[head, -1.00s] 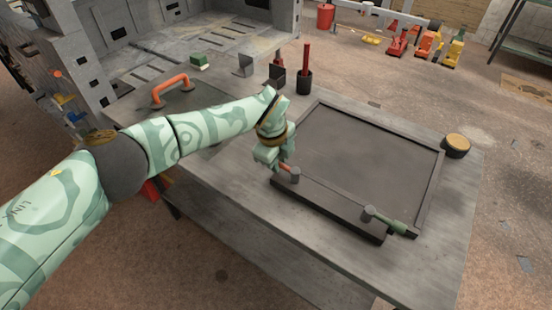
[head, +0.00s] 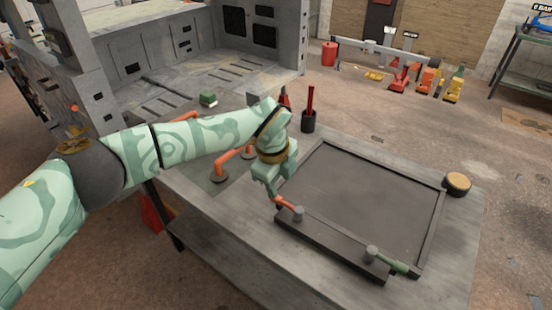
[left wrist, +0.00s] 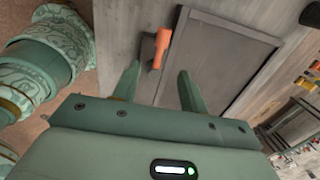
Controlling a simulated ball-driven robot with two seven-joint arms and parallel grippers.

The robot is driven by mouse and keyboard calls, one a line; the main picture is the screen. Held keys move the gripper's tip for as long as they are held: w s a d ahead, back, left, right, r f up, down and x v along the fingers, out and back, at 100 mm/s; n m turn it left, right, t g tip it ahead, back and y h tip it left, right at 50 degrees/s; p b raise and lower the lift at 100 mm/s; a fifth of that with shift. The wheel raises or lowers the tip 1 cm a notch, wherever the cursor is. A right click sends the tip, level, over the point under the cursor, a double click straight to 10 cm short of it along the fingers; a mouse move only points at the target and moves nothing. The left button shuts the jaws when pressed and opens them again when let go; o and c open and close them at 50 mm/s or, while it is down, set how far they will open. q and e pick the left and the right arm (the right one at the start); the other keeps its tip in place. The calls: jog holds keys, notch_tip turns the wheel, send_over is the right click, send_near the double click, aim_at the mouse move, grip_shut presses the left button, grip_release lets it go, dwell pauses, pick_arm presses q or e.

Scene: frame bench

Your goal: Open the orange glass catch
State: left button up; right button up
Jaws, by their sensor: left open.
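The orange catch (head: 284,203) is a short lever on a round grey pivot at the near left corner of the dark framed panel (head: 365,205). It points left, away from the panel. A green catch (head: 396,265) sits at the near right corner. My left gripper (head: 271,194) is open, pointing down at the free end of the orange lever. In the left wrist view the orange lever (left wrist: 161,46) shows between and beyond the open fingertips (left wrist: 159,70). I cannot tell whether they touch it. My right gripper is not in view.
The panel lies on a grey bench (head: 455,225). An orange handle (head: 235,160) stands behind my left wrist. A dark cup (head: 308,122) holding a red tool stands behind the panel, and a round wooden-topped item (head: 458,183) at its right. The near bench strip is clear.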

pick_arm(q)
notch_tip(320, 180, up, 8)
jog(key=s, duration=0.1)
jog(key=shift+a+f+p, duration=0.25)
jog(key=shift+a+p, duration=0.1)
jog(key=shift+a, duration=0.1)
jog(key=shift+s, duration=0.1)
